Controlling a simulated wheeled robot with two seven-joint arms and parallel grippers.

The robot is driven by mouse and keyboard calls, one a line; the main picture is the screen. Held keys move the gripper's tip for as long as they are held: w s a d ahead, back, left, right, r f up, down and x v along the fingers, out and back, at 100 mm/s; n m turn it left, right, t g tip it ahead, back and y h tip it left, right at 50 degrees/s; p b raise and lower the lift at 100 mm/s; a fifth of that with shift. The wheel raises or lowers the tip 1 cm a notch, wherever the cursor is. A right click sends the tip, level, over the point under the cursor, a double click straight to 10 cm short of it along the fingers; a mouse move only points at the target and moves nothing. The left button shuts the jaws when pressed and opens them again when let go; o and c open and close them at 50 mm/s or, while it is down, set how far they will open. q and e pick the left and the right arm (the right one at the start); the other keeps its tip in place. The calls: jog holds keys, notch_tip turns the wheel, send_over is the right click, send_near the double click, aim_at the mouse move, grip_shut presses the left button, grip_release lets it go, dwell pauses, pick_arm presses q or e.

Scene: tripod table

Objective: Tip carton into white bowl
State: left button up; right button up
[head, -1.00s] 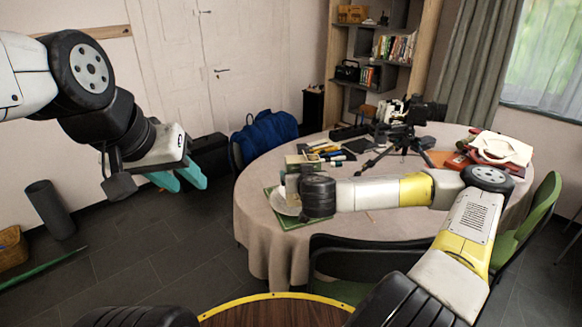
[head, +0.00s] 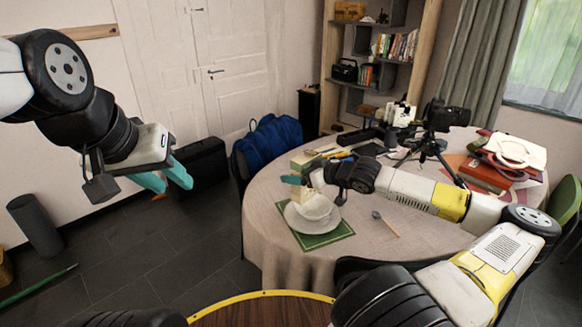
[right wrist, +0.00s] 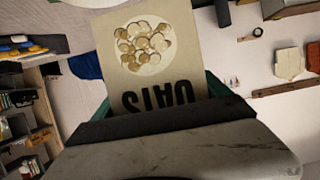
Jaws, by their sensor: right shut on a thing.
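The white bowl (head: 316,209) stands on a white plate (head: 294,220) on a green mat (head: 321,241) at the near left edge of the round table. My right gripper (head: 304,181) is just above the bowl's far rim and is shut on the oats carton (head: 317,179), mostly hidden behind it in the head view. In the right wrist view the beige carton (right wrist: 149,50) fills the jaws, its lettering upside down in the picture. Whether anything has poured cannot be told. My left gripper (head: 166,180) is empty, fingers apart, left of the table.
A spoon (head: 386,223) lies right of the mat. A small box (head: 301,162), a tripod with camera (head: 428,147) and red books (head: 484,175) stand farther back on the table (head: 268,235). A blue bag (head: 270,138) is behind it.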

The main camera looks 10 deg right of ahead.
jog(key=shift+s+a+f+m+g+y, duration=0.15)
jog(key=shift+f+m, duration=0.05)
jog(key=shift+f, duration=0.65)
jog(key=shift+s+a+f+m+g+y, duration=0.1)
jog(key=shift+a+f+m+g+y, duration=0.1)
jog(key=shift+f, duration=0.6)
jog(key=shift+r, duration=0.1)
jog(key=shift+s+a+r+m, duration=0.2)
jog(key=shift+r+m, duration=0.05)
jog(key=shift+m, duration=0.15)
jog(key=shift+s+a+m+y, duration=0.1)
jog(key=shift+a+m+y, duration=0.05)
jog(key=shift+m+y, duration=0.15)
jog(key=shift+r, duration=0.1)
jog(key=shift+s+a+m, duration=0.1)
jog(key=shift+a+m, duration=0.05)
jog(key=shift+m, duration=0.15)
